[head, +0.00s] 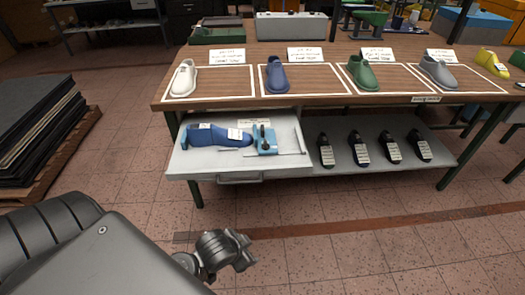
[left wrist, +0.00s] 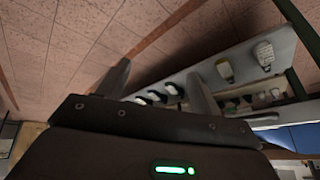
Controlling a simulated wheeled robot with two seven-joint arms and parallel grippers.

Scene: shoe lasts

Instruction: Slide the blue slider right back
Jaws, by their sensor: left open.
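The blue slider (head: 265,139) is a light blue block with dark upright parts, on thin rails on the right half of a pulled-out white drawer (head: 200,163). A dark blue shoe last (head: 218,137) with white labels lies to its left; I cannot tell whether they touch. My left gripper (head: 240,250) is in front of and below the drawer in the picture, over the floor, well apart from the slider. In the left wrist view its two fingers (left wrist: 160,88) are spread and empty. My right gripper is out of view.
The wooden tabletop (head: 330,98) above carries white, blue, green and grey shoes in marked fields. Several black lasts (head: 358,150) with labels lie on the lower shelf right of the drawer. A dark stack of sheets (head: 35,110) stands at left. The tiled floor in front is clear.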

